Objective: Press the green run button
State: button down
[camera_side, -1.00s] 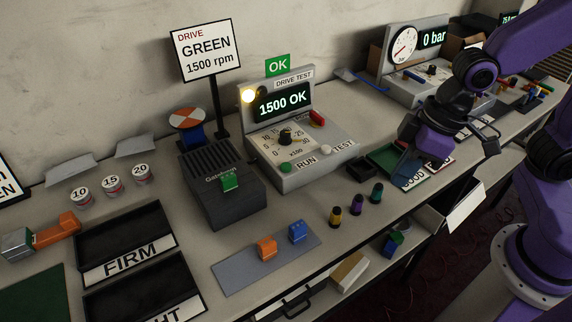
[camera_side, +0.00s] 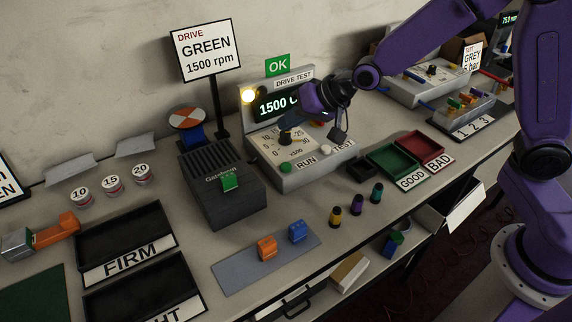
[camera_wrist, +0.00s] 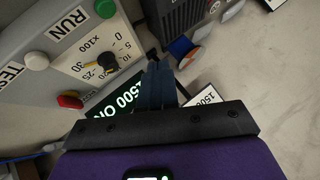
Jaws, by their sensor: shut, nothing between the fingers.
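The green run button (camera_side: 285,167) sits at the front left corner of the grey drive test box (camera_side: 310,178), left of the word RUN. It also shows at the top edge of the wrist view (camera_wrist: 106,8). My gripper (camera_wrist: 157,68) is shut and empty, with its blue fingers together. In the side view my gripper (camera_side: 316,116) is above the box, in front of its display, up and to the right of the green button and apart from it. The display reads 1500, partly hidden by my gripper. The dial (camera_side: 285,138) points near 15.
A white button (camera_side: 325,150) lies right of RUN, by TEST. A red switch (camera_wrist: 70,101) is on the box. A dark ribbed Gatehurst unit (camera_side: 222,190) stands left of the box. Green (camera_side: 376,160) and red (camera_side: 412,139) trays lie to the right.

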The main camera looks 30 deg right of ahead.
aim_at(290, 166)
jog(key=shift+f, duration=4.4)
jog(key=shift+f, duration=0.2)
jog(key=shift+f, duration=0.25)
jog(key=shift+f, duration=0.5)
jog(key=shift+r, duration=0.15)
jog(key=shift+s+r, duration=0.1)
jog(key=shift+r, duration=0.7)
jog(key=shift+r, duration=2.5)
